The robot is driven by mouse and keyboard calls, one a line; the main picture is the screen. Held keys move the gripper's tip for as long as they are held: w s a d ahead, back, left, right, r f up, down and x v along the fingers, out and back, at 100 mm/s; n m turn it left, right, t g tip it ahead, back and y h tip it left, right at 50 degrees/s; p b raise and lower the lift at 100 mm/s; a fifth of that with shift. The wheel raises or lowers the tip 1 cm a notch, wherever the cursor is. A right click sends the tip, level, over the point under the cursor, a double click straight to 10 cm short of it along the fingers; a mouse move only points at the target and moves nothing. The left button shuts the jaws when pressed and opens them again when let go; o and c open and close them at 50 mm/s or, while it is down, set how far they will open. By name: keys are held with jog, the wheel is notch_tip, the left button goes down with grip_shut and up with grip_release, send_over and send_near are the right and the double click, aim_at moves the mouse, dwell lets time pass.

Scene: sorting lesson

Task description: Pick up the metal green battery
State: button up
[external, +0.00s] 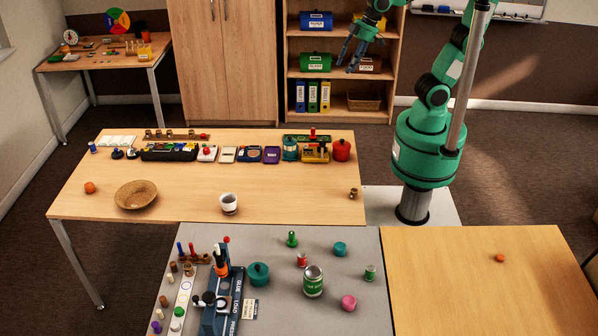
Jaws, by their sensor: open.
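A small green cylinder with a pale band (370,272) stands at the right of the grey table; it may be the metal green battery, but it is too small to tell. My gripper (347,65) is open and empty, raised high in front of the bookshelf, far behind and above the grey table. It touches none of these things.
The grey table (330,325) also holds a green pawn-like piece (291,239), a teal piece (340,248), a pink piece (348,302), a teal pot (258,274) and a blue press (222,305). The wooden table behind holds a bowl (136,195) and cup (229,203).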

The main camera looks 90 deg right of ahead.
jog(key=w+a+f+g+p, duration=0.1)
jog(key=w+a, duration=0.4)
jog(key=a, duration=0.4)
jog(key=w+a+f+g, duration=0.1)
jog(key=w+a, duration=0.3)
jog(key=a, duration=0.5)
jog(key=w+a+f+n+p, duration=0.1)
jog(key=a+f, duration=0.3)
jog(key=a, duration=0.5)
jog(key=w+a+f, duration=0.1)
jog(key=a+f, duration=0.2)
jog(key=a, duration=0.6)
jog(key=n+g+h+p, duration=0.1)
jog(key=g+p, duration=0.1)
send_over(371, 268)
notch_tip(371, 268, down, 25)
jog(key=shift+r, duration=0.1)
jog(key=shift+f+b, duration=0.65)
jog(key=shift+f, duration=3.65)
